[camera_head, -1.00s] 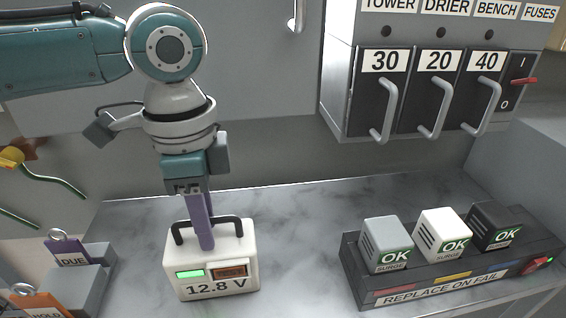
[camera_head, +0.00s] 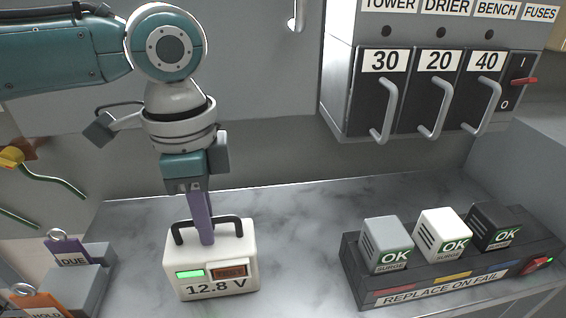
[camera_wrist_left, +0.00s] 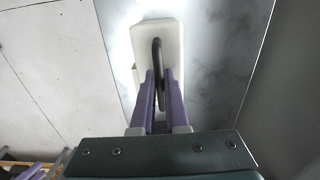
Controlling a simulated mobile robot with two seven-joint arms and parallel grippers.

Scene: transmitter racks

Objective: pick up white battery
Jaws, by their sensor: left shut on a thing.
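The white battery (camera_head: 232,258) stands upright on the grey marbled bench in the head view. Its front shows a lit green panel, a dark reddish panel and the label 12.8 V. A black handle arches over its top. My left gripper (camera_head: 207,238) comes down from above with its purple fingers shut on the handle. In the left wrist view the fingers of the left gripper (camera_wrist_left: 159,80) sit on both sides of the dark handle, with the white battery (camera_wrist_left: 172,36) beneath. The battery appears to rest on the bench. My right gripper is out of view.
A black rack (camera_head: 395,289) labelled REPLACE ON FAIL holds grey, white and black surge blocks at right. Breaker boxes with handles (camera_head: 384,112) hang above it. Grey blocks with DUE (camera_head: 70,256) and HOLD (camera_head: 45,305) tags stand at left. The bench between battery and rack is clear.

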